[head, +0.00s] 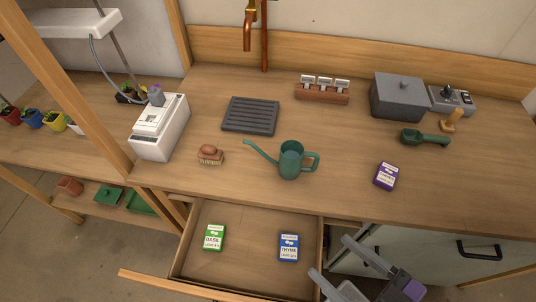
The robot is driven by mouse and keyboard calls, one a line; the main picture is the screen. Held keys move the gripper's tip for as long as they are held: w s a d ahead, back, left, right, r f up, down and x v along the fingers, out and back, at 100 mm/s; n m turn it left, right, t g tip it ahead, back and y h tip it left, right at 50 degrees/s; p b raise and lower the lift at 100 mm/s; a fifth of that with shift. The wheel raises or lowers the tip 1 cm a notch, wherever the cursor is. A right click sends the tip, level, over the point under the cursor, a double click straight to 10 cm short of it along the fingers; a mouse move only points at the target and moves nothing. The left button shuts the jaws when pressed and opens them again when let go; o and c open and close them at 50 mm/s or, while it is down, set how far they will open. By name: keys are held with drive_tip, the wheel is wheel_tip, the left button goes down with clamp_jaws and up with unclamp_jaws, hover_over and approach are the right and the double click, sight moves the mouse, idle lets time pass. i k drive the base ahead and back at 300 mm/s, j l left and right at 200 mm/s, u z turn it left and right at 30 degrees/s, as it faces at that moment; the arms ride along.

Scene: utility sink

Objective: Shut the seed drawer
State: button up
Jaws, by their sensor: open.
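The seed drawer (245,268) is pulled out below the wooden counter. A green basil packet (214,237) and a blue thyme packet (289,247) lie inside it. Its front panel (190,286) shows at the bottom left, and part of it is cut off by the picture edge. My gripper (331,262) is open at the bottom right, with its two fingers pointing up and left beside the drawer's right side. I cannot tell whether a finger touches the drawer.
A cabinet door with a black handle (479,250) is right of the drawer.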

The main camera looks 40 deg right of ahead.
sight(248, 267)
drive_tip(key=k+j+u, duration=0.15)
drive_tip(key=k, duration=0.25)
drive_tip(key=k+j+u, duration=0.2)
drive_tip(key=k, duration=0.15)
drive_tip(key=k+j+z, duration=0.2)
drive_tip(key=k+j, duration=0.15)
drive_tip(key=j, duration=0.2)
